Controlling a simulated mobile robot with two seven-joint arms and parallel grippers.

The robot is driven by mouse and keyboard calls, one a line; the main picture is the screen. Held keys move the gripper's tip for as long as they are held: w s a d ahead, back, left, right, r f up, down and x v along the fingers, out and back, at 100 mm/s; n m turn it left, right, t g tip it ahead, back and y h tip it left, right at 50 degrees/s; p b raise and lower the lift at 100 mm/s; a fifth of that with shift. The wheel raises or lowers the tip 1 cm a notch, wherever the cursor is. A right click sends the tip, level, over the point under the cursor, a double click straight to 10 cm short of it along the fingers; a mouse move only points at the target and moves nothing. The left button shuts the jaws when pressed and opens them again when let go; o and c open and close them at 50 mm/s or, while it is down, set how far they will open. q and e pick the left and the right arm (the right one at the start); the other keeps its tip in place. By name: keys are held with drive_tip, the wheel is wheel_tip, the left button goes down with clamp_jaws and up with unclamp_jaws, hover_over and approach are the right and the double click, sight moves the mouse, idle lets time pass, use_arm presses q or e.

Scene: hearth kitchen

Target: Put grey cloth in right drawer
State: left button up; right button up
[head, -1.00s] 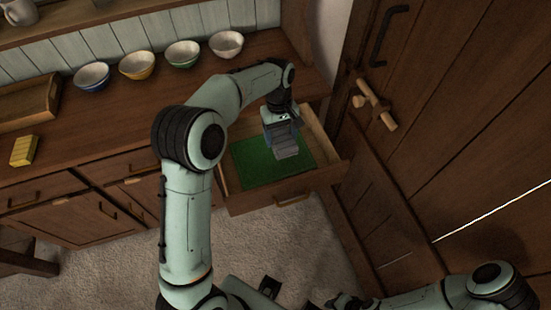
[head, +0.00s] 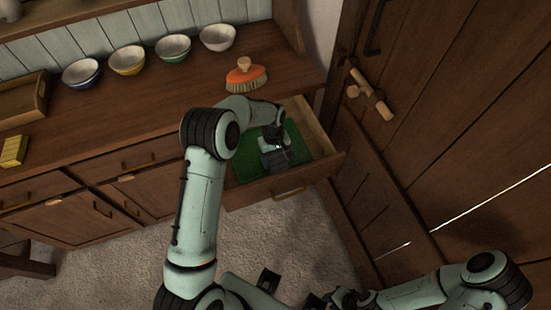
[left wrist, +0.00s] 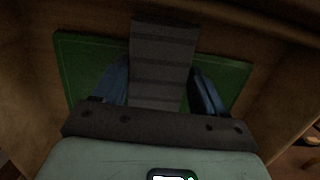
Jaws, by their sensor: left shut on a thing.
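The right drawer (head: 312,176) is pulled open, with a green lining (head: 245,170) on its floor. My left gripper (head: 277,157) is down inside the drawer, over the lining. In the left wrist view, its blue fingers (left wrist: 160,82) are shut on the grey cloth (left wrist: 161,48), a folded strip that reaches beyond the fingertips above the green lining. Whether the cloth touches the lining is hard to tell. In the head view the cloth is mostly hidden by the gripper. My right gripper (head: 343,299) is at the bottom edge, its jaws unclear.
An orange brush (head: 246,76) lies on the counter (head: 150,115) behind the drawer. Several bowls (head: 128,60) stand in a row at the back. A yellow block (head: 14,151) and a wooden tray (head: 22,100) are at left. A wooden door (head: 450,110) stands close on the right.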

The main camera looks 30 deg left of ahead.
sight(274, 156)
use_arm(q)
drive_tip(key=shift+f, duration=0.25)
drive_tip(key=shift+f, duration=0.6)
drive_tip(key=o, duration=1)
drive_tip(key=shift+r, duration=0.35)
drive_tip(key=r, duration=0.4)
drive_tip(key=a+r, duration=0.1)
drive_tip(key=r, duration=0.3)
drive_tip(key=w+r, duration=0.1)
drive_tip(key=r, duration=0.3)
drive_tip(key=shift+a+r+p, duration=0.2)
drive_tip(key=shift+r+p, duration=0.05)
drive_tip(key=shift+p, duration=0.15)
